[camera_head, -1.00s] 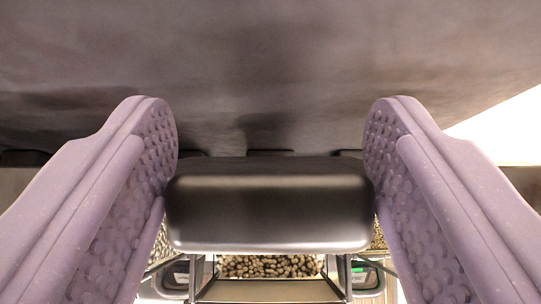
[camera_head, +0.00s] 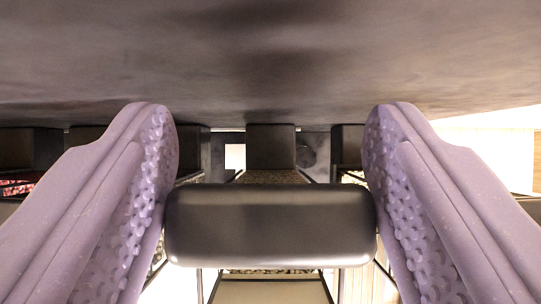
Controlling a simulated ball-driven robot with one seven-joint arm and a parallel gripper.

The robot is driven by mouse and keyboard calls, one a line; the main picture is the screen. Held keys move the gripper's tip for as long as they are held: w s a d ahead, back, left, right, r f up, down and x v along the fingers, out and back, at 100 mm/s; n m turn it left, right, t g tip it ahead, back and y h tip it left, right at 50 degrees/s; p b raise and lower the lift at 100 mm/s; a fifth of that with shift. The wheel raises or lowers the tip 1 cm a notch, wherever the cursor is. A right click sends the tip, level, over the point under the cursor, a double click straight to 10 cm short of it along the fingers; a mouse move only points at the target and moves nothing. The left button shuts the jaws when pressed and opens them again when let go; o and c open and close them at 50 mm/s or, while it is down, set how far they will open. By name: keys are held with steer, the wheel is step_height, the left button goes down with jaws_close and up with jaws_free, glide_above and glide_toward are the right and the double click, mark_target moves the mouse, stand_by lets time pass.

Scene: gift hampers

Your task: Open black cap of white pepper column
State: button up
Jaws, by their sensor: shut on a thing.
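My gripper (camera_head: 270,195) has its two lilac, studded fingers closed on the left and right ends of a glossy black cap (camera_head: 270,225). The cap is a wide rounded block, level in the picture. Below it shows the pale front of a column (camera_head: 270,291) with dark upright edges. A thin strip of speckled grains (camera_head: 285,271) shows just under the cap. I cannot tell whether the cap still touches the column, as the cap hides the column's top.
A large grey-brown surface (camera_head: 270,60) fills the top of the view. Beyond the cap stand several dark blocks, one in the middle (camera_head: 270,147) and one at the far left (camera_head: 30,148). Red contents (camera_head: 17,188) show at the left edge. Bright background lies at the right.

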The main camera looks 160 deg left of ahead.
steer(key=shift+s+f, duration=0.1)
steer(key=shift+f, duration=0.3)
steer(key=o, duration=1.3)
steer(key=shift+o, duration=0.7)
steer(key=v, duration=0.7)
steer(key=shift+r, duration=0.45)
steer(key=shift+s+a+f, duration=0.1)
